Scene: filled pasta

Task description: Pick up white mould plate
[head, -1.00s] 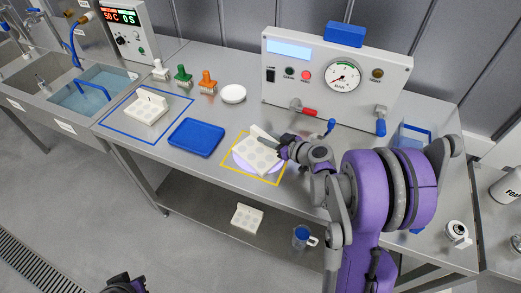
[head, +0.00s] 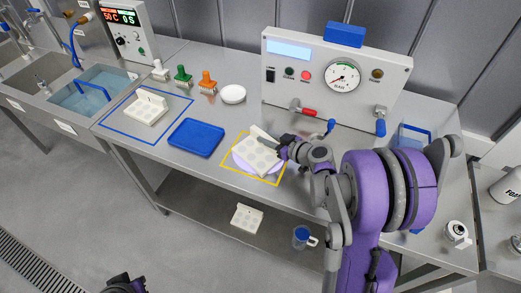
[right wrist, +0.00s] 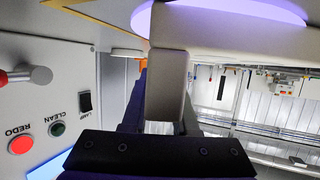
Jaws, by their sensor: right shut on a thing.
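A white mould plate (head: 257,158) with round hollows and an upright tab is over the lit lilac disc inside the yellow outline on the bench. My right gripper (head: 282,146) is shut on the plate's tab, coming in from the right. In the right wrist view the pale tab (right wrist: 166,85) is between the fingers, with the glowing disc (right wrist: 235,8) beyond the plate. I cannot tell how large any gap between plate and disc is. A dark part at the bottom edge of the head view seems to be my left gripper (head: 127,284); its jaws are unclear.
A similar plate (head: 147,109) stands inside the blue outline, and another (head: 247,217) lies on the lower shelf. A blue tray (head: 196,138) is left of the yellow outline. The gauge panel (head: 335,78) stands behind. A blue jug (head: 302,237) is below.

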